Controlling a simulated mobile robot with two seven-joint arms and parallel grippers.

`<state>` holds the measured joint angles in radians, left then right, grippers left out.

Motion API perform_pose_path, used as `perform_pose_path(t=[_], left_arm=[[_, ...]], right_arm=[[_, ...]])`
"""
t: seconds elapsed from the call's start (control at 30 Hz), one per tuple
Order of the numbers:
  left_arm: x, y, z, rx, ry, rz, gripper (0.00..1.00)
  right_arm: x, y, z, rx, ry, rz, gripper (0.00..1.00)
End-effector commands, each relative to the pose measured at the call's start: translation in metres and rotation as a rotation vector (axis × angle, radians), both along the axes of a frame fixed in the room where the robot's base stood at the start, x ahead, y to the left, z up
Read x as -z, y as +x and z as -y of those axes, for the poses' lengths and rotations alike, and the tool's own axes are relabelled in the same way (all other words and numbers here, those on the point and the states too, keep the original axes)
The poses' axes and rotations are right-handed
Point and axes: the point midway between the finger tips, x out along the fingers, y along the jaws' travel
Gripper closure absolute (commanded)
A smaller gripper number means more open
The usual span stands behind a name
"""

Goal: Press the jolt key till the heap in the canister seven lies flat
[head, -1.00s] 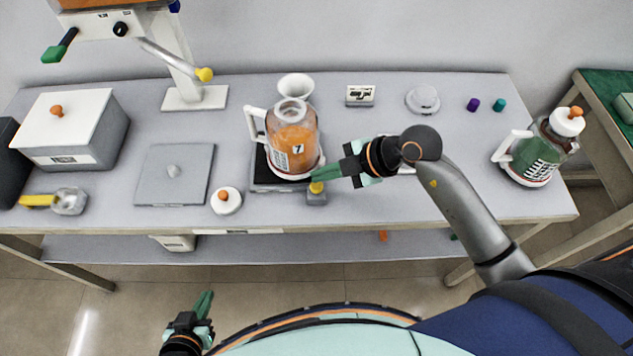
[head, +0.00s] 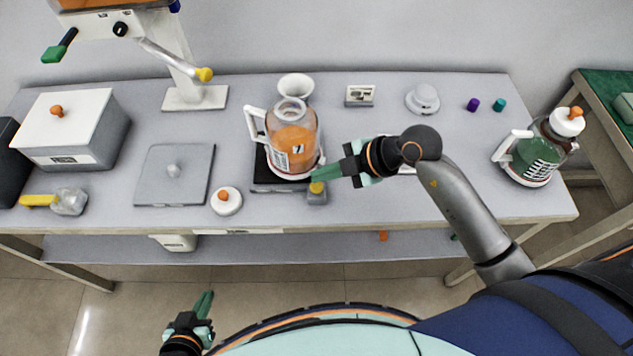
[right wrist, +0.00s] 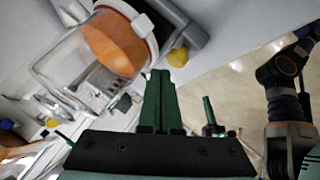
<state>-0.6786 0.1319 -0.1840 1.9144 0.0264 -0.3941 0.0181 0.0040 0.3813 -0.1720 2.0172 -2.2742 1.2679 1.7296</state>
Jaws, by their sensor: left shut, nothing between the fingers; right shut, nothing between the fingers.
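Canister seven (head: 303,132) is a clear jug with a white handle and orange contents, standing on a dark base plate (head: 262,170) at the table's middle. Its orange heap (right wrist: 115,45) shows a curved, uneven outline in the right wrist view. The jolt key (head: 317,188) is a yellow knob on a small grey block at the plate's front right; it also shows in the right wrist view (right wrist: 178,57). My right gripper (head: 314,174) is shut and empty, its fingertips close over the key; I cannot tell whether they touch. My left gripper (head: 207,297) is shut and empty, away from the table.
A white funnel (head: 296,86) stands behind the canister. A white lid with orange knob (head: 225,202) lies to its left, beside a grey square plate (head: 152,185). A canister with green contents (head: 538,155) stands at the right end.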

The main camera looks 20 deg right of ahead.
Motion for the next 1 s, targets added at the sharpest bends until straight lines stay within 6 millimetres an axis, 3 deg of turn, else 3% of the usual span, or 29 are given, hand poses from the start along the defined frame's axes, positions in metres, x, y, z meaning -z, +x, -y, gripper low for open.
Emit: perform_pose_path(t=[1.0], left_arm=[[-0.001,0.0,0.0,0.0,0.0,0.0,1.0]], right_arm=[[0.012,0.0,0.0,0.001,0.0,-0.001,1.0]])
